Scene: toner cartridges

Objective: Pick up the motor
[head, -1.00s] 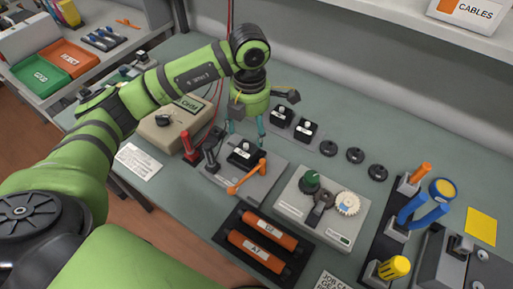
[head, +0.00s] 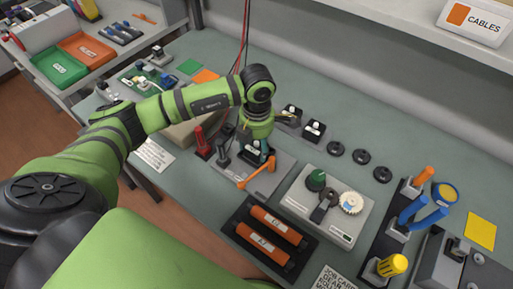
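A black motor with a label (head: 249,156) sits in the grey fixture (head: 276,178) that has an orange lever (head: 256,172). My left gripper (head: 257,146) points down over this motor, with its teal fingertips at the motor's level. The gripper body and wrist hide the motor's top and part of its sides. I cannot tell whether the fingers touch it or are closed on it. Two similar black motors with white tops, one (head: 291,114) and another (head: 314,131), stand behind to the right. My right gripper is not in view.
A red-handled clamp (head: 200,140) stands left of the fixture. A dark tray (head: 236,222) with orange cartridges is in front. A grey gear station (head: 340,226) is to the right. Several black discs (head: 360,157) lie behind it. My arm covers part of a beige box.

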